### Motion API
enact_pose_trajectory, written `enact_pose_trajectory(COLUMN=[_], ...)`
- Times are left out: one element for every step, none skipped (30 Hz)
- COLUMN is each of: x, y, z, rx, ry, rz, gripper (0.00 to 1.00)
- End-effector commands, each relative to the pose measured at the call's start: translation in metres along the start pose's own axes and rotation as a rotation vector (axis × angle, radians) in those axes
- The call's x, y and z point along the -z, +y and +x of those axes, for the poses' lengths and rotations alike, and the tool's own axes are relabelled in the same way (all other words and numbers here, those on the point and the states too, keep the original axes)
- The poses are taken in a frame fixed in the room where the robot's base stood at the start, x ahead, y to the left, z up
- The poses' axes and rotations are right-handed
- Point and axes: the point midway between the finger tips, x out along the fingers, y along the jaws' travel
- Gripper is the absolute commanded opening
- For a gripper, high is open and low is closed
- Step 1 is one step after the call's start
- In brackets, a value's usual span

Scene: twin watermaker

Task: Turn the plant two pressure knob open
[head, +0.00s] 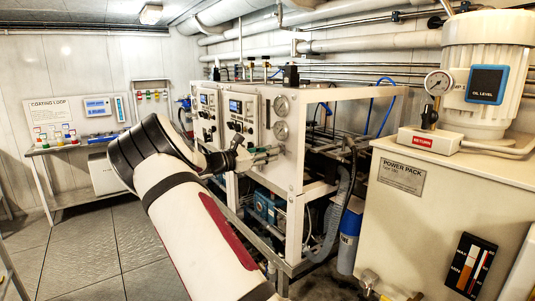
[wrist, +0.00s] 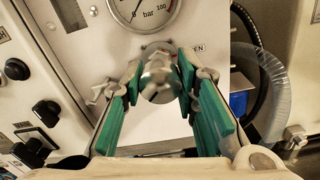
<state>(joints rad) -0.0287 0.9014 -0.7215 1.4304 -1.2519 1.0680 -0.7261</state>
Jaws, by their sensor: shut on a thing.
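In the wrist view a round metallic knob (wrist: 160,78) sticks out from a white panel, just below a bar pressure gauge (wrist: 145,12). My gripper (wrist: 160,90) has its two green-padded fingers on either side of the knob and is shut on it. Letters ending in "EN" show on the panel right of the knob. In the head view my gripper (head: 268,156) reaches the front panel of the white framed machine (head: 298,170), below two round gauges (head: 281,118). The knob is too small to make out clearly there.
Black knobs (wrist: 45,112) are on a control panel left of my gripper in the wrist view. A grey corrugated hose (wrist: 275,95) runs at right. In the head view the power pack cabinet (head: 420,225) stands at right, a coating loop bench (head: 75,147) at far left. Floor (head: 95,245) at left is clear.

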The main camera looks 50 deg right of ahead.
Motion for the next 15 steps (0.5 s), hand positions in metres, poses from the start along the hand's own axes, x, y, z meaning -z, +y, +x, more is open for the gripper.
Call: enact_pose_trajectory(x=[0.0021,0.0021,0.0021,0.0021,0.0021,0.0021,0.0021,0.0021,0.0021,0.0021,0.0021,0.0021,0.0021,0.0021,0.0020], y=[-0.0003,-0.0004,-0.0004,-0.0004,-0.0004,-0.0004,-0.0004,-0.0005,-0.0005,-0.0005,-0.0005,-0.0005,-0.0005,-0.0005,-0.0005], z=[-0.0008,-0.0008,-0.0008,-0.0008,-0.0008,-0.0008,-0.0008,-0.0008,-0.0008,-0.0008,-0.0008,-0.0008,-0.0008,-0.0008,-0.0008], rx=[0.000,0.000,0.000,0.000,0.000,0.001,0.001,0.001,0.001,0.001,0.001,0.001,0.001,0.001,0.001], ry=[0.003,0.003,0.003,0.003,0.003,0.003,0.003,0.003,0.003,0.003,0.003,0.003,0.003,0.003,0.003], rz=[-0.017,-0.025,-0.035,-0.042,-0.048,-0.053,-0.056,-0.059,-0.062,-0.064,-0.065,-0.066,-0.066,-0.066,-0.066], gripper=[0.00,0.00,0.00,0.00,0.00,0.00,0.00,0.00,0.00,0.00,0.00,0.00,0.00,0.00,0.00])
